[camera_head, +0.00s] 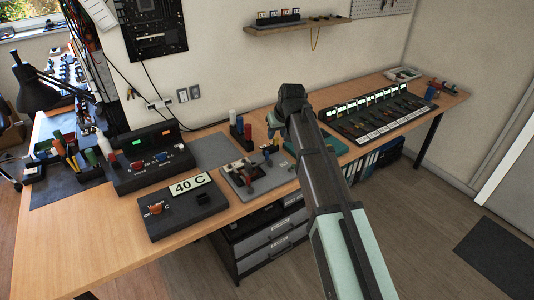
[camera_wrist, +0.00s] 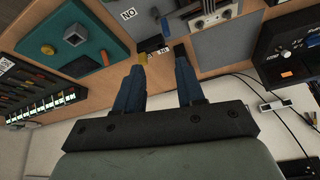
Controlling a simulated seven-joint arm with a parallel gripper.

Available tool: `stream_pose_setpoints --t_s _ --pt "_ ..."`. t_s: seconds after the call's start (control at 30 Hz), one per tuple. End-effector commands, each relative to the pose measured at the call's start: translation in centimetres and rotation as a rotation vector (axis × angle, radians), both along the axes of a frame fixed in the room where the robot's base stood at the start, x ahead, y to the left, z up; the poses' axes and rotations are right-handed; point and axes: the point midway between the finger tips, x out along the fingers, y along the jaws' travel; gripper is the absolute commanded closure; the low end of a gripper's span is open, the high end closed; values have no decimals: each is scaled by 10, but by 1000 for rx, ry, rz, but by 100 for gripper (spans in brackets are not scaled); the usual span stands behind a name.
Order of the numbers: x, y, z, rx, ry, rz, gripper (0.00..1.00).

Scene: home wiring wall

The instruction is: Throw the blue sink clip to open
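I cannot pick out the blue sink clip for certain in either view. My gripper (camera_head: 274,126) hangs over the desk, between the grey fixture board and the teal board. In the wrist view my gripper (camera_wrist: 162,56) has its two blue-and-black fingers apart, with nothing seen held between them. A small yellow piece (camera_wrist: 142,57) shows at the left fingertip; I cannot tell whether they touch. The grey fixture board (camera_head: 245,186) carries small metal, red and dark parts; part of it shows beyond the fingers in the wrist view (camera_wrist: 222,45). My arm hides part of the desk.
A black panel with several lit slots (camera_head: 385,115) stands at right. A 40 C box (camera_head: 183,212) and a switch console (camera_head: 145,158) stand at left. A shelf (camera_head: 298,26) is above.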

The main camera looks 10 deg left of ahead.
Motion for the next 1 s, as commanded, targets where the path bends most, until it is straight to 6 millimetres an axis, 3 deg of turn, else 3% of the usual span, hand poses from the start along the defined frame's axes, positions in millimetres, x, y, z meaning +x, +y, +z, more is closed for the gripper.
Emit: stream_pose_setpoints --t_s 0.03,0.2,0.47,1.0 --pt "15 9 1 -10 13 43 62" --pt "5 11 -3 -47 28 180 62" --pt "5 12 -10 -76 18 252 62" --pt "29 34 -87 -76 20 250 62"
